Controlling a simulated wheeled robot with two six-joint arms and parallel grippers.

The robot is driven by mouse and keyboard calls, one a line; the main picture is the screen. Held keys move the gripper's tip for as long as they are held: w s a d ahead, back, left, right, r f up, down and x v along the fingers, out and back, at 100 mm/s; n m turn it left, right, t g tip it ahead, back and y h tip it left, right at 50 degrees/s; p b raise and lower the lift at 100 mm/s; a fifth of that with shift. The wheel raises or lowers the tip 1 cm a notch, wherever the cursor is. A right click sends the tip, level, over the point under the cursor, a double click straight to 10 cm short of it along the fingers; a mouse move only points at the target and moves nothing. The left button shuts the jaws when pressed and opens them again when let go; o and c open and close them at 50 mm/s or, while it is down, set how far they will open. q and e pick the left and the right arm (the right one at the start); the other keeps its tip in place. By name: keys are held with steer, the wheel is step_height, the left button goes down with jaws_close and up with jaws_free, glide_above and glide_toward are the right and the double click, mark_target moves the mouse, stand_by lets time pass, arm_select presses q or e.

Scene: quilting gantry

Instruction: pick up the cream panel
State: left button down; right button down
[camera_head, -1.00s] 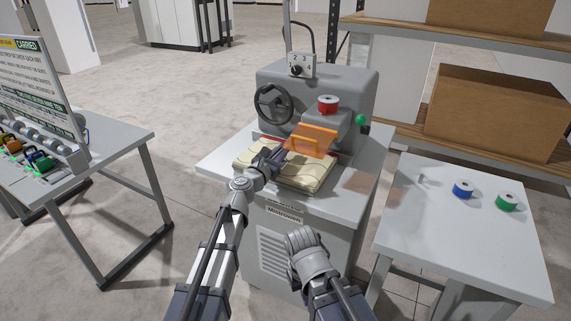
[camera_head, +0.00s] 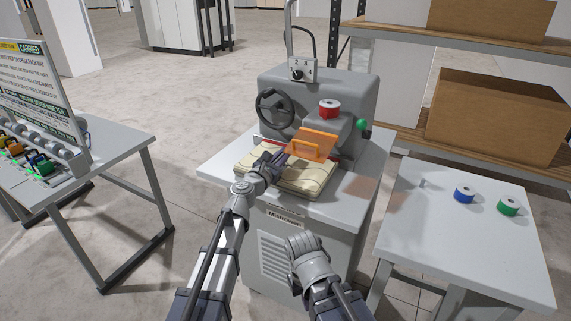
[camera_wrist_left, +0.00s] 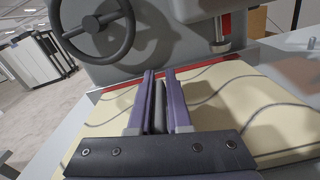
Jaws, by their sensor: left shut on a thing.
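The cream panel (camera_head: 312,183), a thick pad with dark wavy stitch lines, lies flat on the bed of the grey machine. It also fills much of the left wrist view (camera_wrist_left: 235,98). My left gripper (camera_head: 279,157) reaches over the panel's near edge. My right gripper (camera_head: 303,243) hangs in front of the machine cabinet, apart from the panel. Its fingertips do not show clearly.
The grey machine (camera_head: 345,95) has a handwheel (camera_head: 275,106), a red spool (camera_head: 329,108) and an orange guard (camera_head: 318,141) above the panel. A right-hand table (camera_head: 450,240) holds blue (camera_head: 464,194) and green (camera_head: 508,206) spools. A left-hand table (camera_head: 115,150) stands apart.

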mark_target(281, 157)
arm_select(q)
steer(key=shift+s+a+r+p, duration=0.2)
steer(key=shift+s+r+p, duration=0.3)
steer(key=shift+r+p, duration=0.1)
steer(key=shift+s+a+r+p, duration=0.2)
steer(key=shift+s+r+p, duration=0.25)
steer(key=shift+r+p, duration=0.15)
steer(key=s+a+r+p, duration=0.2)
steer(key=s, duration=0.3)
steer(key=s+a+r+p, duration=0.3)
steer(key=s, duration=0.2)
steer(key=shift+s+a+r+p, duration=0.25)
steer(key=shift+a+r+p, duration=0.05)
steer(key=shift+a, duration=0.05)
